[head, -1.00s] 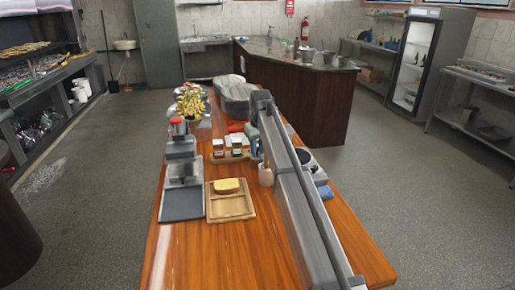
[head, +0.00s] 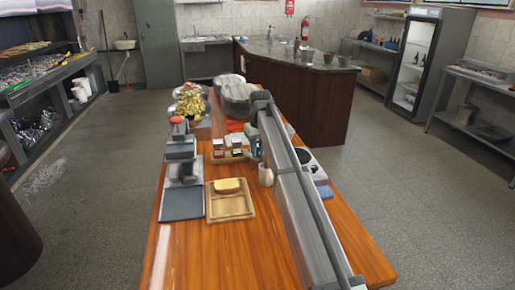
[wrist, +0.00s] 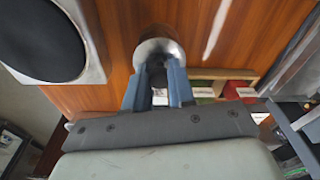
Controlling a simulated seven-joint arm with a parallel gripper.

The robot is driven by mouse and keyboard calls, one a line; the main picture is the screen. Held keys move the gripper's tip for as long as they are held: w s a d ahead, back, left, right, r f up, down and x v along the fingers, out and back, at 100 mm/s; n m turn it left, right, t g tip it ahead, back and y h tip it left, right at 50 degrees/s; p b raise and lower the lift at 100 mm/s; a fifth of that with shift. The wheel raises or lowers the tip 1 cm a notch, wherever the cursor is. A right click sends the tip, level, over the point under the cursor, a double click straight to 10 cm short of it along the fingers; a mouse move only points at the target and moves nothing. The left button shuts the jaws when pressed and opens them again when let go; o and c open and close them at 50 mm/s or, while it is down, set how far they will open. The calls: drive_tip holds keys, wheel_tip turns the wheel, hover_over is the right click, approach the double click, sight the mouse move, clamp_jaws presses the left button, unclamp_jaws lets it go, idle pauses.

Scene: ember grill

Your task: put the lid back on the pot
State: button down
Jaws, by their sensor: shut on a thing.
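My gripper (wrist: 157,72) points down over the wooden counter, its two blue-grey fingers shut on a small pale, rounded thing (wrist: 157,47) with a dark middle. I cannot tell surely whether this is the lid. In the head view, a small pale thing (head: 266,176) shows just left of my arm, near the partly hidden gripper (head: 257,147). Round grey vessels (head: 235,91) stand at the far end of the counter. I cannot tell whether one is the pot, or whether any is open.
A black round plate on a pale base (wrist: 45,38) lies beside the gripper, also in the head view (head: 303,157). A rack with jars (head: 230,152) is close by. A wooden tray (head: 230,212) holds a yellow sponge-like block.

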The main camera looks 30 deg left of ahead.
idle(0.8)
drive_tip(key=shift+c, duration=2)
unclamp_jaws()
drive_tip(key=shift+r, duration=0.1)
drive_tip(key=shift+r, duration=3.35)
clamp_jaws()
